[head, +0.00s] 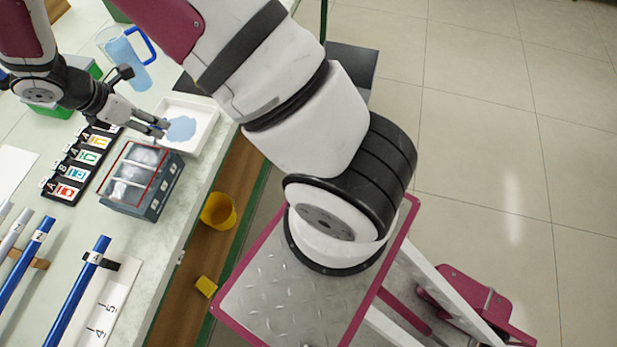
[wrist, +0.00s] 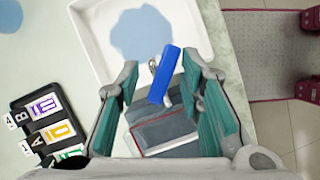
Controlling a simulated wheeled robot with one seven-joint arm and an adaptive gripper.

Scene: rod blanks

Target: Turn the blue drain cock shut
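The blue drain cock (wrist: 166,76) shows in the wrist view as a slanted blue lever with a small metal part at its left side. It lies in the picture between the two teal-padded fingers of my gripper (wrist: 163,86), with a gap on each side. My gripper is open; whether a pad touches the lever lower down I cannot tell. In the head view my gripper (head: 163,127) is over the left edge of the white tray (head: 208,112), and the cock is mostly hidden there. A blue puddle (head: 181,129) lies in the tray.
A grey-blue bin with a red line (head: 150,208) stands just in front of the tray. A black rack of lettered cards (head: 66,180) is left of it. A jug with a blue handle (head: 128,60) stands behind. Blue rods (head: 75,300) lie at the front left.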

